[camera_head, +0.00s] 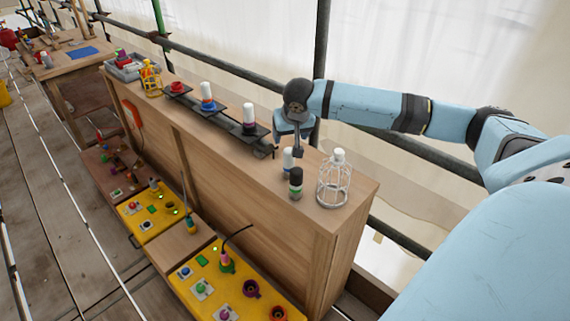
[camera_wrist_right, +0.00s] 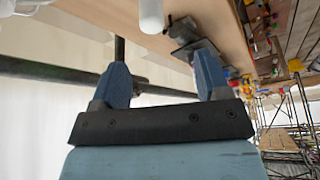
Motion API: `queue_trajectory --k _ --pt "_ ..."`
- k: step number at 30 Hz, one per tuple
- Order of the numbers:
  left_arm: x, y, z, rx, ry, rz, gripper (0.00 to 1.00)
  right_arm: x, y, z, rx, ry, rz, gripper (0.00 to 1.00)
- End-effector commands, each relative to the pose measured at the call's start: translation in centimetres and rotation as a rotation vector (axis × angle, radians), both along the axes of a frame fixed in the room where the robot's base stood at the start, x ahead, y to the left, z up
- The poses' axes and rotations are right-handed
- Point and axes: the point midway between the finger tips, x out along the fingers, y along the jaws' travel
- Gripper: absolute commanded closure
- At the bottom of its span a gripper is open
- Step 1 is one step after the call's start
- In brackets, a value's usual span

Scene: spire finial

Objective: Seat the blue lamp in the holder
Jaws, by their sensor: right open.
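A white-topped lamp with a blue base (camera_head: 208,104) stands on the dark holder rail (camera_head: 228,124) on the wooden cabinet top. Beside it on the rail are a red-based piece (camera_head: 178,87) and a white-topped dark lamp (camera_head: 249,117). My right gripper (camera_head: 298,152) is low over the near end of the cabinet top, right of the rail, by a white cylinder (camera_head: 287,158). In the right wrist view its two blue fingers (camera_wrist_right: 163,78) are apart with nothing between them. A white cylinder (camera_wrist_right: 151,15) shows beyond the fingertips. My left gripper is out of view.
A dark green and white canister (camera_head: 296,184) and a white wire cage (camera_head: 334,186) stand close to my right gripper. A yellow cage (camera_head: 151,80) and a grey tray (camera_head: 131,70) are at the far end. Yellow panels (camera_head: 230,285) sit below the cabinet.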

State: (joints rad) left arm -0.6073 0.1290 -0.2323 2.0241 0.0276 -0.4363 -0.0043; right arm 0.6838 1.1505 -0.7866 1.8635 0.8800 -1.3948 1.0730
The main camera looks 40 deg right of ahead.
Motion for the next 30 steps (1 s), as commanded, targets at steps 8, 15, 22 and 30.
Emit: queue_trajectory --k 8,15,22,30 --pt "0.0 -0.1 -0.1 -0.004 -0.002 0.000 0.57 0.7 -1.3 -1.7 -0.004 0.008 -0.033 0.31" --pt "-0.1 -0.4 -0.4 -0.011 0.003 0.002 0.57 2.3 -2.2 -5.8 -0.004 0.007 -0.031 0.31" --pt "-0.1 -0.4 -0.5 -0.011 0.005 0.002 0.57 2.9 -2.6 -7.5 -0.005 0.006 -0.028 0.31" --pt "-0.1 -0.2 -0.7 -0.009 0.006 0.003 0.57 3.8 -3.2 -11.1 -0.004 0.004 -0.029 0.31"
